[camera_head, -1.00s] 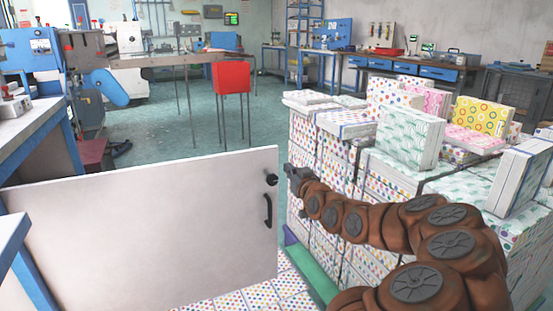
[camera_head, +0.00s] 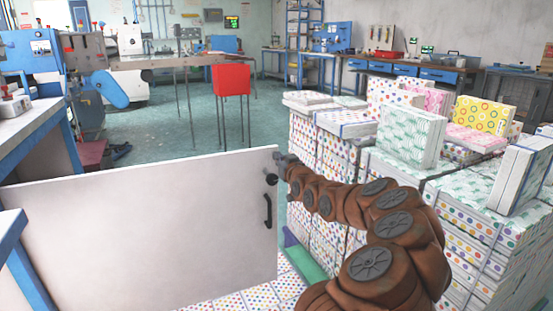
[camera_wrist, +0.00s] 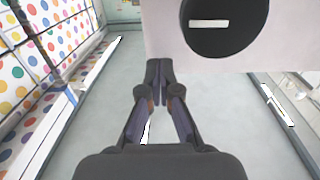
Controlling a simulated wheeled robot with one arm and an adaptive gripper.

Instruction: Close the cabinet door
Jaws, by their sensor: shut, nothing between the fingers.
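The white cabinet door (camera_head: 140,235) stands open as a broad panel across the lower left of the head view. It has a round black knob (camera_head: 271,180) and a black bar handle (camera_head: 267,212) near its right edge. My gripper (camera_head: 284,160) is at the door's upper right edge, partly hidden by the door and my arm. In the wrist view my gripper (camera_wrist: 158,75) is shut and empty, with its tips just below the door's edge (camera_wrist: 180,45) and the black knob (camera_wrist: 222,25). I cannot tell whether the tips touch the door.
Stacks of dotted boxes (camera_head: 325,165) stand close on the right, beside my arm. A blue-framed bench (camera_head: 30,125) is at the left. A red chair (camera_head: 231,80) stands farther back on the open green floor (camera_head: 175,130).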

